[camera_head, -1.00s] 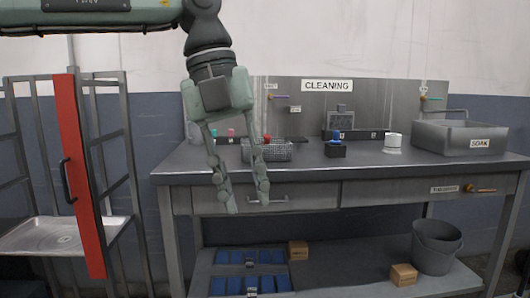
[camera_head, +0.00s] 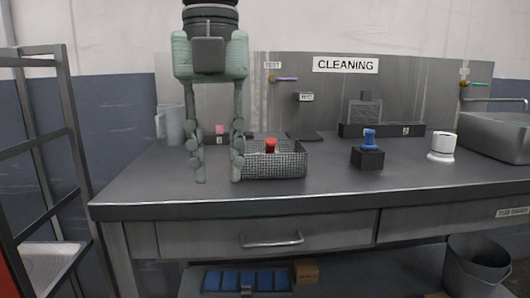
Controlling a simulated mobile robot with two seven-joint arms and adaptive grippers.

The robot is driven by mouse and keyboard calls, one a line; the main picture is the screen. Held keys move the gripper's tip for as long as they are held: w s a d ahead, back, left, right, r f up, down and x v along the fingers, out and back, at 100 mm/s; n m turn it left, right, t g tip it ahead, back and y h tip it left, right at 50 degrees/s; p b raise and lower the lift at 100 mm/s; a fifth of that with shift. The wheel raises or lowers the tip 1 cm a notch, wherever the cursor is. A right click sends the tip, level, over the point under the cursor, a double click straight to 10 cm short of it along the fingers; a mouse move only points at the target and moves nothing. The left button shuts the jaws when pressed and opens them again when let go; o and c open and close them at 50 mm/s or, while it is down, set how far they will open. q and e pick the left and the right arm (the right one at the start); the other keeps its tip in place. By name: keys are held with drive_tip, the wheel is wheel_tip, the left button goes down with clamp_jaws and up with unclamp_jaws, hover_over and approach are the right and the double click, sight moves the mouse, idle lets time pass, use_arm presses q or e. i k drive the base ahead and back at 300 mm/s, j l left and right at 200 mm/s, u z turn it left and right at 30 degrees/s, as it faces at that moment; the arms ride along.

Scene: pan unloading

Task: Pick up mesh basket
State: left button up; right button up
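The mesh basket (camera_head: 285,162) is a small grey wire box on the metal table, left of the middle. A red-topped item (camera_head: 270,146) shows inside it. My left gripper (camera_head: 218,181) hangs down from above with its two fingers apart. Nothing shows between the fingers. Its right finger is at the basket's left end and overlaps it in the picture; I cannot tell whether they touch. My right gripper is not in view.
A black block with a blue item (camera_head: 368,158) and a white round object (camera_head: 442,147) stand right of the basket. A grey pitcher (camera_head: 174,127) is behind the gripper. A sink (camera_head: 497,133) is far right. The table's front (camera_head: 320,190) is clear.

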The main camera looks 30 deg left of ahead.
sight(292, 161)
drive_tip(key=i+j, duration=0.75)
